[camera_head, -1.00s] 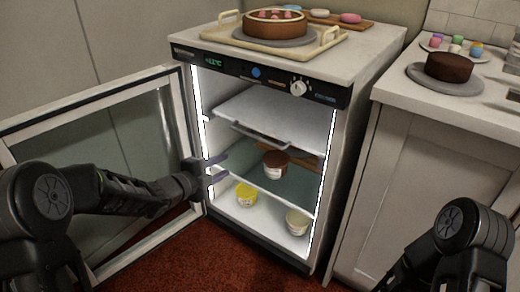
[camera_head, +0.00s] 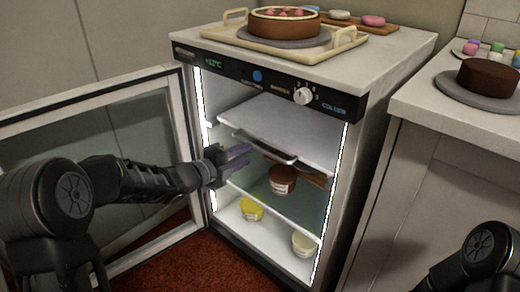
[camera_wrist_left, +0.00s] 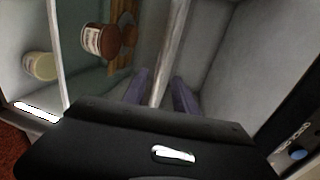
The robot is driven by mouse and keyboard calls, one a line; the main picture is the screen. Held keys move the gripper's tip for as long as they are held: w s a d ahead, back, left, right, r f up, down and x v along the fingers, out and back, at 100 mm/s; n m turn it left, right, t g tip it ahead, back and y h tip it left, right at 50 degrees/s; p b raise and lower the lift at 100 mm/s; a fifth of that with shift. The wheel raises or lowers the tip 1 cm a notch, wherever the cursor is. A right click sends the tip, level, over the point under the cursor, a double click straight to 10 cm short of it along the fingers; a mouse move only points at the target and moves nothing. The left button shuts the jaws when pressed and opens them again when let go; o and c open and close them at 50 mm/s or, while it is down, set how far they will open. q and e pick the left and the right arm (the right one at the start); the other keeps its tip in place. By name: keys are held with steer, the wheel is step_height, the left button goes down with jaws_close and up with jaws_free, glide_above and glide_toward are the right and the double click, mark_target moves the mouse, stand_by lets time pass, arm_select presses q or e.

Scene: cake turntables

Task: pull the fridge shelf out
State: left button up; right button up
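The fridge (camera_head: 352,125) stands open, its door swung to the left. Its upper white shelf (camera_head: 285,121) has a pale rail (camera_head: 264,147) along its front. My left gripper (camera_head: 238,160) is inside the opening, at the left end of the rail. In the left wrist view, the purple fingers of my left gripper (camera_wrist_left: 161,92) are apart, with the silvery rail (camera_wrist_left: 172,45) running between them. I cannot tell whether they touch it. My right gripper is out of view; only part of that arm shows at the lower right.
Below are a brown-lidded tub (camera_head: 283,180) on a glass shelf, and yellow (camera_head: 251,209) and cream (camera_head: 303,244) tubs on the fridge floor. The open door (camera_head: 95,160) stands left, behind my left arm. A cake tray (camera_head: 330,42) sits on top.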

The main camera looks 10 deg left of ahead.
mark_target(259, 149)
arm_select(q)
steer(key=b+x, duration=0.1)
steer(key=x, duration=0.6)
steer(key=shift+w+d+b, duration=0.1)
steer(key=shift+w+b, duration=0.05)
steer(key=shift+b, duration=0.25)
jaws_close()
stand_by(1.0)
